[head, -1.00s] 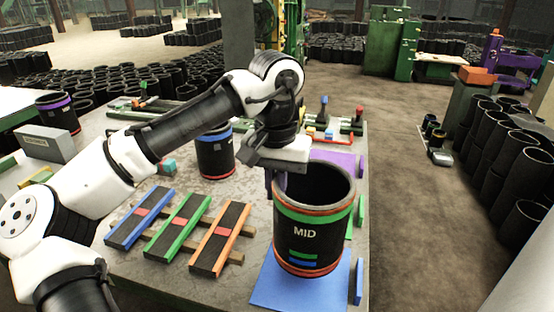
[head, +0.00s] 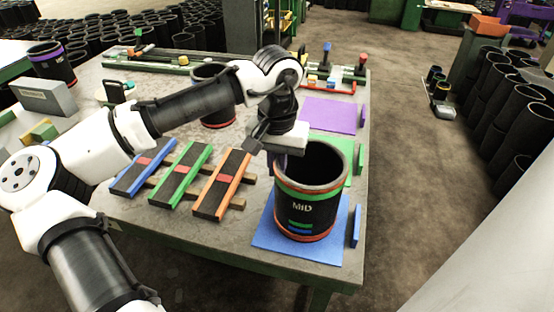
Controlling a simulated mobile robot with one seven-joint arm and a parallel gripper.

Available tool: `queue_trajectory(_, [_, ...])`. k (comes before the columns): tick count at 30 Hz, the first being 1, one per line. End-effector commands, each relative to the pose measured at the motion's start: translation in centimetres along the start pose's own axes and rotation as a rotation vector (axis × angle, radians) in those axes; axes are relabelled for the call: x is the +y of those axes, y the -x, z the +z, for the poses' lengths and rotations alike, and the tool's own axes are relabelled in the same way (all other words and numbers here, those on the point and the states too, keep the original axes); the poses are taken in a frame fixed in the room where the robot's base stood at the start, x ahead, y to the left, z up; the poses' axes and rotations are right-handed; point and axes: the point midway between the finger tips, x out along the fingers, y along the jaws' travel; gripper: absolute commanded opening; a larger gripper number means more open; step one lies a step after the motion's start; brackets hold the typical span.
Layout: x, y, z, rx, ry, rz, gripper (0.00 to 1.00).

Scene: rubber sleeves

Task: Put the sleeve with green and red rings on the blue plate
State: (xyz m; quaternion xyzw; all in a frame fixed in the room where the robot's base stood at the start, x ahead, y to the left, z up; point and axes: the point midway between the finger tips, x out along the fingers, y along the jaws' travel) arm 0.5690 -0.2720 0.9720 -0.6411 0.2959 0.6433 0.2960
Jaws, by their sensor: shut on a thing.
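The sleeve with green and red rings (head: 308,205) is a black, open-topped cylinder marked "MID", with a green ring near its top and a red ring near its base. It stands upright over the blue plate (head: 275,243), inside the plate's outline. I cannot tell whether its base touches the plate. My gripper (head: 280,150) is at the sleeve's upper left rim and is shut on its wall. The fingertips are partly hidden by the gripper body and the sleeve.
A green plate (head: 345,148) and a purple plate (head: 330,115) lie behind the blue one. Blue, green and orange edged bars (head: 222,182) lie to the left. Another black sleeve (head: 217,118) stands behind my arm. The table's front edge is close to the blue plate.

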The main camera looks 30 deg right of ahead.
Motion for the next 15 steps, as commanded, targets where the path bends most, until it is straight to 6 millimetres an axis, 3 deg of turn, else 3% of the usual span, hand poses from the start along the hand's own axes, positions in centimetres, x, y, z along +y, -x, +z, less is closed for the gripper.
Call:
queue_trajectory(4, [0.04, -0.12, -0.04, 0.002, 0.000, 0.003, 0.00])
queue_trajectory(5, [0.00, -0.25, 0.00, 0.000, 0.000, 0.000, 0.10])
queue_trajectory(9, [0.00, -0.22, -0.01, 0.000, 0.000, 0.000, 0.28])
queue_trajectory(15, [0.00, -0.21, -0.01, 0.000, 0.000, 0.000, 0.29])
